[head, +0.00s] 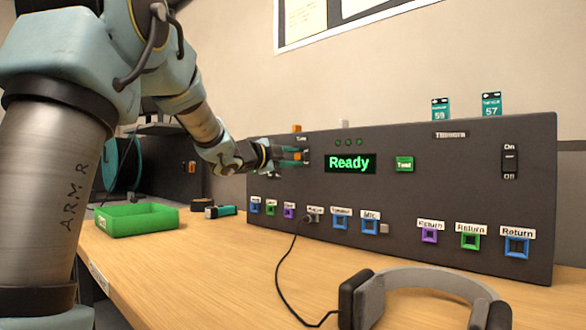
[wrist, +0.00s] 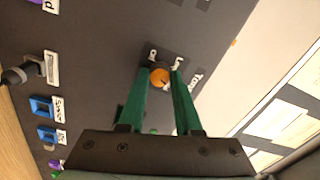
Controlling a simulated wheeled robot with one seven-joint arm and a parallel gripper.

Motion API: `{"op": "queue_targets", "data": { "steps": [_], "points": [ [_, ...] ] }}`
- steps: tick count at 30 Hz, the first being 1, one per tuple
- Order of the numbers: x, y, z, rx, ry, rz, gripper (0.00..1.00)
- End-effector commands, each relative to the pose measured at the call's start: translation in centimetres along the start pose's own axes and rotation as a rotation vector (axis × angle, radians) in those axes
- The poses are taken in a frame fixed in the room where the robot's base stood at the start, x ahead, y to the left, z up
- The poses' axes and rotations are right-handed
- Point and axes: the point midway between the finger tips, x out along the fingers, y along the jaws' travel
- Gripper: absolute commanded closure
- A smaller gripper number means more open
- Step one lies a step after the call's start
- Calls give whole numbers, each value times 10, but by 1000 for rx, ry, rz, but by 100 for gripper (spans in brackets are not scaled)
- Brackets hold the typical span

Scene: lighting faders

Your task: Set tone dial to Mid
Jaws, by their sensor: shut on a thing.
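The tone dial (wrist: 160,76) is a round orange knob on the dark panel, under a "Tone" label, with small white marks around it. In the wrist view my gripper (wrist: 161,80) has its two green fingers on either side of the dial, shut on it. In the head view my gripper (head: 300,155) reaches the panel's upper left and hides most of the dial. The letters of the marks and the exact setting of the dial are too small to read.
The dark panel (head: 420,195) carries a green "Ready" display (head: 349,163), a Test button (head: 404,163), an On/Off switch (head: 509,159) and colored sockets. Headphones (head: 420,290) lie in front, with a cable (head: 285,285) to the panel. A green tray (head: 138,219) stands at left.

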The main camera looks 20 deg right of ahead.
Motion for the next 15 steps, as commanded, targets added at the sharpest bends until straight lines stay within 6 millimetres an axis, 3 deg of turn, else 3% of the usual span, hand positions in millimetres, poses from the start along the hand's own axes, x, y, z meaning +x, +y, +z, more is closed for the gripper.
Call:
{"op": "queue_targets", "data": {
  "steps": [15],
  "points": [
    [0, 1, 0, 260, 1, 0, 100]
  ]
}}
